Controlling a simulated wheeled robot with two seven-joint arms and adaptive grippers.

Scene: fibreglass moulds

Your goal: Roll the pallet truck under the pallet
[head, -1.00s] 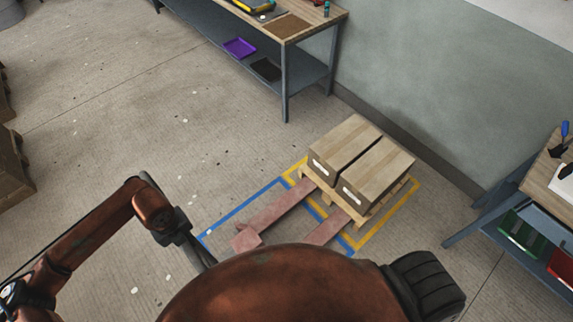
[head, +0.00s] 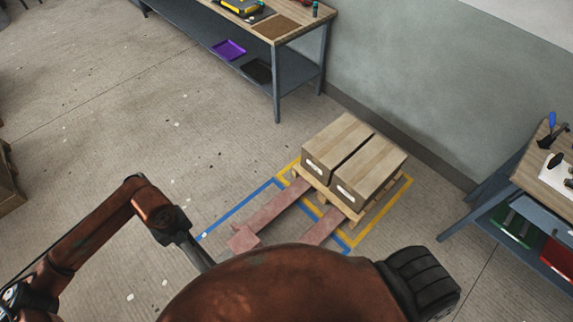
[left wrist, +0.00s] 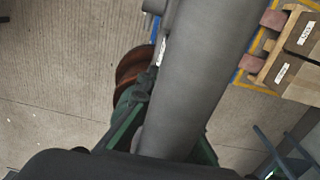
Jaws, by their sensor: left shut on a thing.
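The pallet truck shows in the head view as two faded red forks (head: 272,213) on the floor. Their far ends meet the near side of the wooden pallet (head: 352,212); how far they reach under it is hidden. The pallet carries two boxes (head: 340,147). In the left wrist view, the green fingers of my left gripper (left wrist: 165,140) are shut around a thick grey bar, apparently the truck's handle (left wrist: 198,60). In the head view that gripper and the handle are hidden behind my copper-coloured body. My right gripper is not in view.
Yellow floor tape (head: 385,218) frames the pallet and blue tape (head: 238,208) frames the forks. A workbench (head: 276,85) stands behind to the left, another bench (head: 540,185) at the right. A wall rises behind the pallet.

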